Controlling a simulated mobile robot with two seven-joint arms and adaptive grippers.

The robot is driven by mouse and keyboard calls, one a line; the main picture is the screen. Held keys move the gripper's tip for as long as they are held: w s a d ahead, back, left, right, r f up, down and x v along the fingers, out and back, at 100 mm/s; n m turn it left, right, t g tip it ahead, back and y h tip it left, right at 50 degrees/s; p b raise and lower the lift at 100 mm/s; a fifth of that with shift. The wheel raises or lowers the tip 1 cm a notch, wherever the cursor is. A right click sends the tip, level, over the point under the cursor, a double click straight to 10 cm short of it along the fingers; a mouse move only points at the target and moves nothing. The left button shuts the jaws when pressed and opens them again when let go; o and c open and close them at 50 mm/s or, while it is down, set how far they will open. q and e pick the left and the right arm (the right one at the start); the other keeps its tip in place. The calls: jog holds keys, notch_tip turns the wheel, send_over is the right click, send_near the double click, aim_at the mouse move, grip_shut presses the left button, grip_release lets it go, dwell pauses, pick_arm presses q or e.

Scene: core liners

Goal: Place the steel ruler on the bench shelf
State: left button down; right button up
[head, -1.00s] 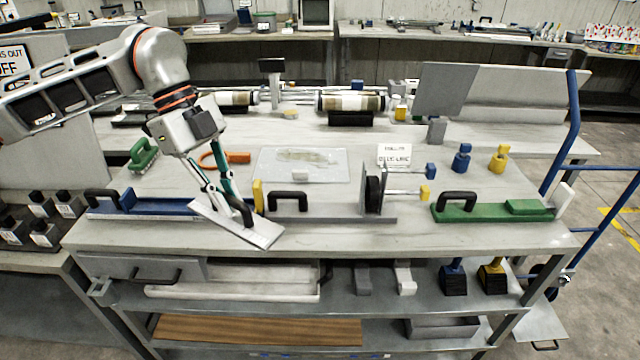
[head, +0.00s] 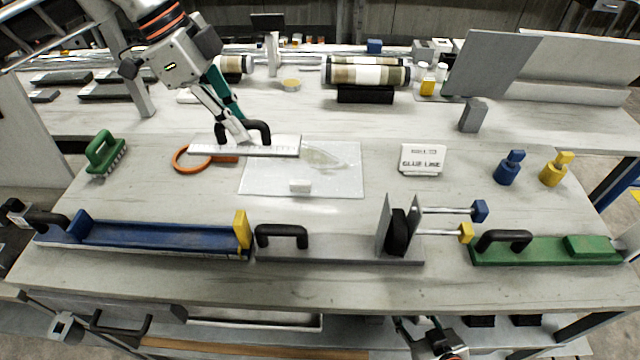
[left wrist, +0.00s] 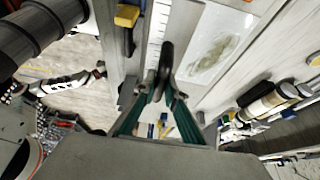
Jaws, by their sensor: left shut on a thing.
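The steel ruler (head: 284,146), a pale flat bar with tick marks and a black handle, is in the middle left of the head view. My left gripper (head: 243,138) is shut on its handle and holds it over the bench top, near the back edge of the glass plate. In the left wrist view the ruler (left wrist: 157,28) runs away from the fingers, with the handle between them. The bench shelf (head: 350,333) lies under the front edge and is mostly hidden. My right gripper (head: 402,328) shows partly at the bottom; its jaw state is unclear.
An orange ring tool (head: 180,160) and a glass plate (head: 345,183) lie below the ruler. A blue trough (head: 160,234), a grey fixture (head: 340,248) and a green block tool (head: 545,250) line the front edge. A white sign (head: 422,160) stands right of centre.

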pick_arm(q)
jog(key=shift+f+p, duration=1.2)
jog(key=shift+f, duration=8.7)
pick_arm(e)
jog(key=shift+s+d+r+h, duration=0.25)
jog(key=shift+d+r+h, duration=0.05)
jog(key=shift+d+r, duration=0.25)
jog(key=shift+f, duration=0.1)
pick_arm(q)
jog(key=c, duration=2.2)
grip_release()
jog(key=shift+f, duration=0.1)
jog(key=shift+o, duration=0.6)
pick_arm(e)
jog(key=shift+a, duration=0.2)
